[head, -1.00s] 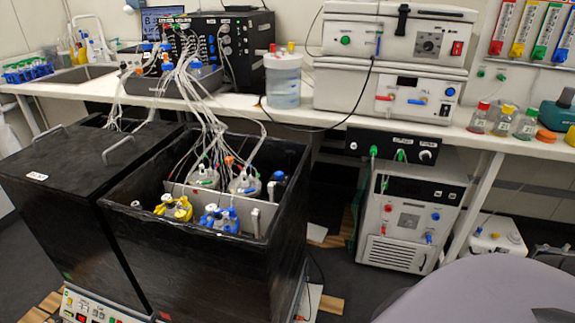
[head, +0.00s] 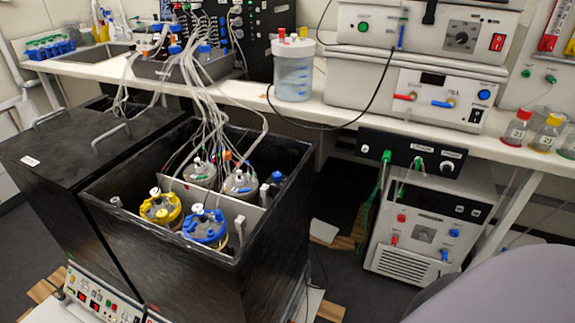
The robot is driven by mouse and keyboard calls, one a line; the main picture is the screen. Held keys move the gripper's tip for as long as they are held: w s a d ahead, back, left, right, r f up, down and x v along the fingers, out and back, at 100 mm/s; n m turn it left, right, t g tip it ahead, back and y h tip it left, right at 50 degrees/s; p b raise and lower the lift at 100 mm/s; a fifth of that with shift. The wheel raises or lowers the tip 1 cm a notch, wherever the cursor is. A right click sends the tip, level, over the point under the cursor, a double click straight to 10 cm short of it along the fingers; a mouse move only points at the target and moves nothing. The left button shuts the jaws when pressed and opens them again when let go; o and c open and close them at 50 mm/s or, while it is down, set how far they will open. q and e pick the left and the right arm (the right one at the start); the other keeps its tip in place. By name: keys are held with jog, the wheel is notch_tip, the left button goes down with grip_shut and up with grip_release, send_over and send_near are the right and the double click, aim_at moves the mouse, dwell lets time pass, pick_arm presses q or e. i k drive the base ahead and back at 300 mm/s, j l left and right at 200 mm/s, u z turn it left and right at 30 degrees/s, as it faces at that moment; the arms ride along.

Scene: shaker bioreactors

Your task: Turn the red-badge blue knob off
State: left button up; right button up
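Several blue controls are in the head view, and I cannot make out a red badge on any of them. A round blue knob (head: 484,95) is on the right of the lower white bench unit. A blue lever (head: 443,104) sits beside a red lever (head: 404,97) on that unit's front. On the white floor unit under the bench are a round blue knob (head: 454,233) and a blue handle (head: 444,255). A red knob (head: 401,218) and a red handle (head: 394,240) are on its left. Neither of my grippers is in view.
A black open-topped box (head: 190,260) with yellow- and blue-capped vessels and many tubes stands at front left. The white bench (head: 345,112) runs across the back, with small capped bottles (head: 516,128) at right. Dark floor (head: 350,280) lies between the box and the floor unit.

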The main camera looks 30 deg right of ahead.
aim_at(277, 177)
jog(key=i+l, duration=0.1)
jog(key=l, duration=0.7)
jog(key=i+l, duration=0.1)
jog(key=l, duration=0.7)
